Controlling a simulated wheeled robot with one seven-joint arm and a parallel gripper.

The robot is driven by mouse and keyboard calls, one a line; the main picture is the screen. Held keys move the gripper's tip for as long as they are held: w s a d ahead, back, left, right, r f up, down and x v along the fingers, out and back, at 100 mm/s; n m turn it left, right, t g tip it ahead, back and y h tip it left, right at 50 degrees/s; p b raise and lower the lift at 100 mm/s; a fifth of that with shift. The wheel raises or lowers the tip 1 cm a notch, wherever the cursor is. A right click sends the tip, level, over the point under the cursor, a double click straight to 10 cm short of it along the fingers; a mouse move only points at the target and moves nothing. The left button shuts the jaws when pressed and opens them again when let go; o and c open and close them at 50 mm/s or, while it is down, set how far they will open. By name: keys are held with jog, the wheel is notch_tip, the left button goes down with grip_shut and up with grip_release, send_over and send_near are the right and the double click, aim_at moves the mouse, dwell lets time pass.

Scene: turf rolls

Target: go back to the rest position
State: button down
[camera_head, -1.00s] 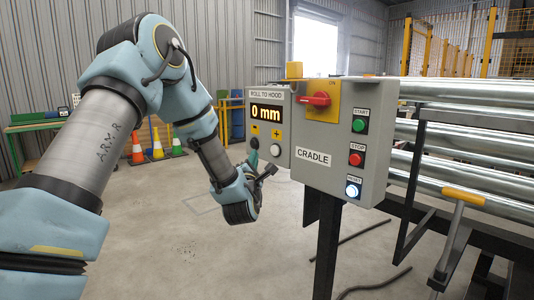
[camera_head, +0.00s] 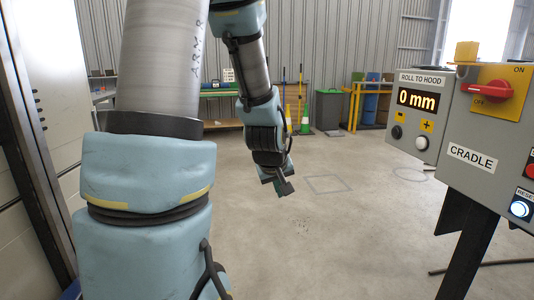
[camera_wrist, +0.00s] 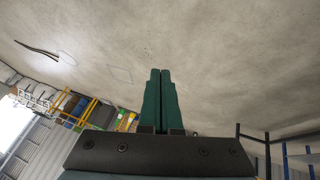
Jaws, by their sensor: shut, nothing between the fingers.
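My gripper (camera_head: 284,187) hangs at the end of my bent arm in the middle of the head view, over bare floor and well left of the grey control box. In the wrist view its two green fingers (camera_wrist: 159,72) lie side by side, closed, with nothing between them. The control box (camera_head: 468,165), labelled CRADLE, stands at the right on a dark post. Its display (camera_head: 417,99) reads 0 mm. Its red switch (camera_head: 488,91) lies across the yellow plate, and the white-blue reset button (camera_head: 520,209) is lit.
Open concrete floor (camera_head: 340,240) lies below and right of my gripper. A green-topped bench (camera_head: 222,90), a dark bin (camera_head: 328,110) and a yellow rack (camera_head: 369,103) stand along the back wall. A pale cabinet or panel (camera_head: 30,150) is close at the left.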

jog(key=s+a+m+g+y, duration=0.25)
jog(key=s+a+g, duration=0.25)
jog(key=s+a, duration=0.7)
notch_tip(320, 180, up, 19)
jog(key=d+m+p, duration=0.1)
jog(key=p, duration=1.8)
jog(key=shift+s+d+f, duration=0.2)
jog(key=shift+s+d, duration=0.05)
jog(key=shift+d, duration=0.05)
jog(key=shift+h, duration=0.25)
